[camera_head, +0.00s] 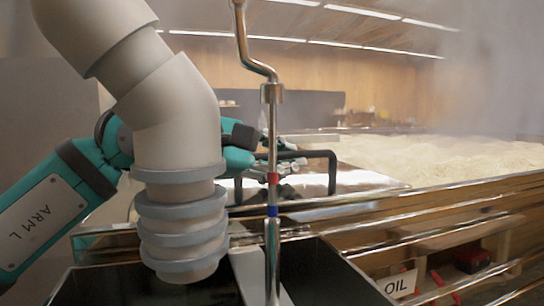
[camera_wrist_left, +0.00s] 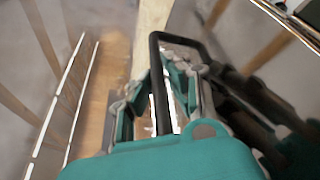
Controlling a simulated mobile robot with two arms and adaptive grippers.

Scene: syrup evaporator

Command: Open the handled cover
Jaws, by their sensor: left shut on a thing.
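The handled cover (camera_head: 368,180) is a flat shiny panel at the near edge of the foaming pan, in the middle of the head view. Its black bar handle (camera_head: 332,168) rises from it; in the left wrist view the handle (camera_wrist_left: 158,85) runs between the fingers. My left gripper (camera_head: 288,160) is shut on the handle, seen partly behind a thin metal rod. In the left wrist view my gripper (camera_wrist_left: 165,100) shows a finger on each side of the bar. I cannot tell whether the cover is raised at all. My right gripper is out of view.
A thick grey pipe (camera_head: 182,120) with ribbed rings stands in front of my left arm. A thin vertical metal rod (camera_head: 272,130) crosses before the handle. Pale foam (camera_head: 450,158) and steam fill the right.

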